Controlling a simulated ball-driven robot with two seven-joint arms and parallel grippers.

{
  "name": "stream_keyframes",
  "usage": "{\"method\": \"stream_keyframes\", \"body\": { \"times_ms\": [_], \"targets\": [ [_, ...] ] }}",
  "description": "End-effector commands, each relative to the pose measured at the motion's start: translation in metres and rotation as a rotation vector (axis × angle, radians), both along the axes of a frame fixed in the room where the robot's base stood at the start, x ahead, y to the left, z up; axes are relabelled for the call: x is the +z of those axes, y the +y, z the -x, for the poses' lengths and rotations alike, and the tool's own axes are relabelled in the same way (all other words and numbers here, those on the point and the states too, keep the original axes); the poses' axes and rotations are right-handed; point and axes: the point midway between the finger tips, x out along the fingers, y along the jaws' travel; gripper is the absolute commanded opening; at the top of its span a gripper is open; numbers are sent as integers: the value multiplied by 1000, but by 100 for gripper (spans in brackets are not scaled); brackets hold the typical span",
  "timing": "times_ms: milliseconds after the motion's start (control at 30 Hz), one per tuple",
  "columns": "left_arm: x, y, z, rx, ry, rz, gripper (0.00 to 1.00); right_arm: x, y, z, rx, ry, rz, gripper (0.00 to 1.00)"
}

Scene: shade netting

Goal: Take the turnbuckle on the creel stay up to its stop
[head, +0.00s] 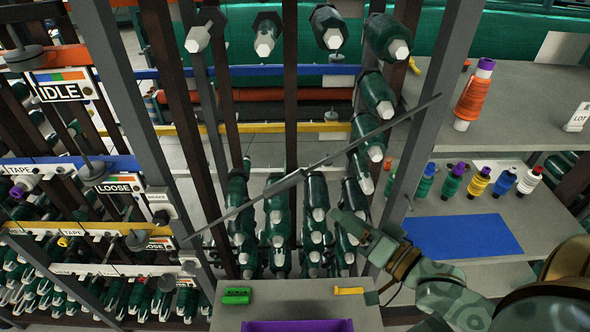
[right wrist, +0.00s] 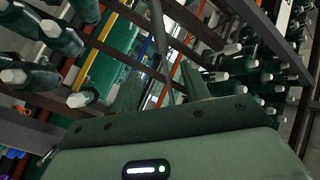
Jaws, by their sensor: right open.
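The creel stay (head: 380,130) is a thin grey rod that slants across the creel, from low left to high right in the head view. A slightly thicker part near its middle looks like the turnbuckle (head: 291,181). Its stop cannot be made out. My right gripper (head: 356,238) is below and right of the turnbuckle, open, apart from it in the picture. In the right wrist view the open jaws (right wrist: 158,82) have a thin grey rod showing between or behind them; I cannot tell whether it is the stay or at what depth. My left gripper is out of view.
Grey creel posts (head: 430,105) flank the stay, with several green bobbins (head: 317,215) behind it. In front is a grey shelf (head: 275,292) with a green item (head: 237,295), yellow tool (head: 348,291) and purple tray (head: 297,326). Right shelves hold an orange spool (head: 473,98) and blue mat (head: 462,236).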

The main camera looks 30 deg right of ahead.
Motion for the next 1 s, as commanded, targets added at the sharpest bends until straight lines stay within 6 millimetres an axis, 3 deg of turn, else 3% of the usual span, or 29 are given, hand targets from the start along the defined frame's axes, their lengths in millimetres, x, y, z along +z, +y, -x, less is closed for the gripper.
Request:
{"method": "stream_keyframes", "body": {
  "times_ms": [600,800,1000],
  "targets": [
    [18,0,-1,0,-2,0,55,4,35,-131,4,-8,0,46],
    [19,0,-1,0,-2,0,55,2,41,-149,4,-5,-1,46],
    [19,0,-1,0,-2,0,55,1,41,-152,4,-6,0,46]
  ]
}}
